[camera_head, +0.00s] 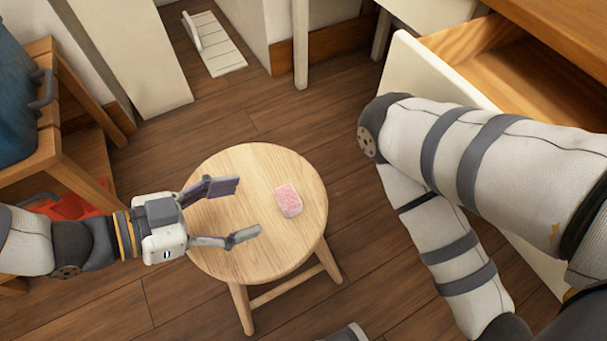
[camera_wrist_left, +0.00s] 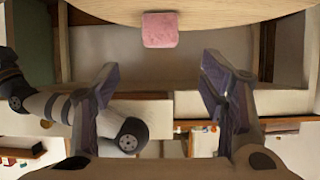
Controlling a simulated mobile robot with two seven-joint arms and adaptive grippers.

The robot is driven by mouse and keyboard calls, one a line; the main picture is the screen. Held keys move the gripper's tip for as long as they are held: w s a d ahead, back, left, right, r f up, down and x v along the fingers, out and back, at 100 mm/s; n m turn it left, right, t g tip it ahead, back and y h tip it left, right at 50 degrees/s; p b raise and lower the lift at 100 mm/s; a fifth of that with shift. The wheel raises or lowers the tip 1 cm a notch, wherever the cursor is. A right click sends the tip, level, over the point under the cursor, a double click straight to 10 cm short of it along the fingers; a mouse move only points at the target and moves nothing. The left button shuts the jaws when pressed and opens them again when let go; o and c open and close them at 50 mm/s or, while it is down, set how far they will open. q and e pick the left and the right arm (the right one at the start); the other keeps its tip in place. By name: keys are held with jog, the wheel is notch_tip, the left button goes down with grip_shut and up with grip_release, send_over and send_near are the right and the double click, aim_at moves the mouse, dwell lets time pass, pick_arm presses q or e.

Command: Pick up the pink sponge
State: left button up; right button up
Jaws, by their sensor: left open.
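The pink sponge (camera_head: 288,200) lies on the round wooden stool (camera_head: 254,162), a little right of the middle of its top. My left gripper (camera_head: 243,211) reaches over the stool from the left with its two fingers spread and nothing between them. Its fingertips point at the sponge and stand short of it, to its left. In the left wrist view the sponge (camera_wrist_left: 160,30) shows ahead, beyond the open fingers and roughly centred between them. My right gripper cannot be made out clearly; only my right arm shows on the right of the head view.
An open white drawer (camera_head: 430,75) with a wooden inside stands at the upper right. A wooden shelf unit (camera_head: 80,165) holding red and blue things is on the left. The plank floor (camera_head: 345,150) around the stool is mostly clear.

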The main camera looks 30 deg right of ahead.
aim_at(279, 201)
pick_arm(q)
jog(key=x, duration=0.3)
jog(key=b+x, duration=0.1)
jog(key=x, duration=0.3)
jog(key=b+x, duration=0.1)
jog(key=x, duration=0.2)
jog(key=shift+d+f, duration=0.15)
jog(key=shift+f, duration=0.4)
jog(key=c, duration=0.9)
